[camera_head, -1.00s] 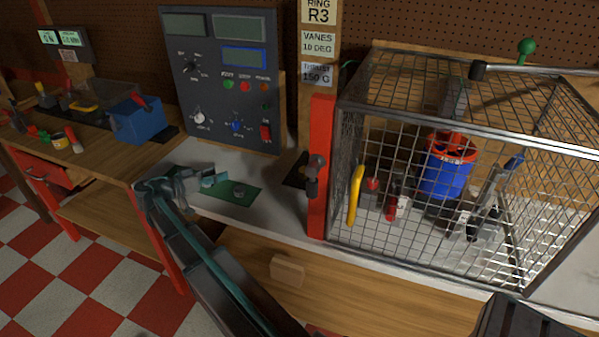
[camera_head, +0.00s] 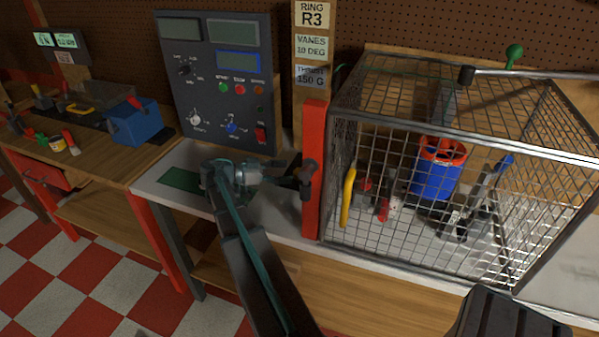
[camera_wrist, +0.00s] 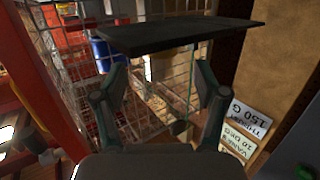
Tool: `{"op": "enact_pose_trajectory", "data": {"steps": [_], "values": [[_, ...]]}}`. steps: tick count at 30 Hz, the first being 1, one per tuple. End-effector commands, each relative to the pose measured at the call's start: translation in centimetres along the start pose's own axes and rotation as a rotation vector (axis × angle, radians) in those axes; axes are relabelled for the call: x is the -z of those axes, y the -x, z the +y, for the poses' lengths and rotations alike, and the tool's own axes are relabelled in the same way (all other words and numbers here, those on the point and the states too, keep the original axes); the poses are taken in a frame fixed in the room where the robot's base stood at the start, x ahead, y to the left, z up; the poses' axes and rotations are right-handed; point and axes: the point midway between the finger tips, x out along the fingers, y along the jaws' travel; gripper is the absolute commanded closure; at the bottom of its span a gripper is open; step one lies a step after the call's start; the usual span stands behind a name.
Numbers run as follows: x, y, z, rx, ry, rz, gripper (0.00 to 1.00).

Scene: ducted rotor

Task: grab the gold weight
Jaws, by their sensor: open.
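I cannot make out a gold weight in either view. My gripper (camera_head: 283,179) is over the white bench top in the head view, pointing right towards the dark handle on the red post. In the wrist view my gripper (camera_wrist: 160,72) has its two fingers spread apart, with nothing seen held. A dark flat slab (camera_wrist: 180,36) spans the view across the fingertips; whether it touches them I cannot tell. A green mat (camera_head: 180,180) lies on the bench to the left of the gripper; my arm hides part of the bench.
The red post (camera_head: 315,150) with its dark handle (camera_head: 307,178) stands close to the right. The wire cage (camera_head: 460,210) holds a blue rotor (camera_head: 433,180) and a yellow handle (camera_head: 348,197). The control panel (camera_head: 215,80) stands behind. Labels (camera_wrist: 247,120) show beside the fingers.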

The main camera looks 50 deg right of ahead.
Motion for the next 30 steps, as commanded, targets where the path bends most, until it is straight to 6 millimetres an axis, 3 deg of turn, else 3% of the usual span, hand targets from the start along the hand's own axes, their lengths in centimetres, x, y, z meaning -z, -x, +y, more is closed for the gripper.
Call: {"op": "enact_pose_trajectory", "data": {"steps": [5,15,23,25,30], "values": [[0.1,-0.9,0.0,0.001,0.000,0.000,0.28],[-0.1,-5.1,-0.1,0.000,0.001,0.000,0.28],[-0.4,-5.6,-0.1,0.002,0.000,0.000,0.28],[-0.4,-5.6,-0.1,0.002,0.000,0.000,0.35],[-0.4,-5.5,-0.1,0.002,0.000,0.000,0.63]]}}
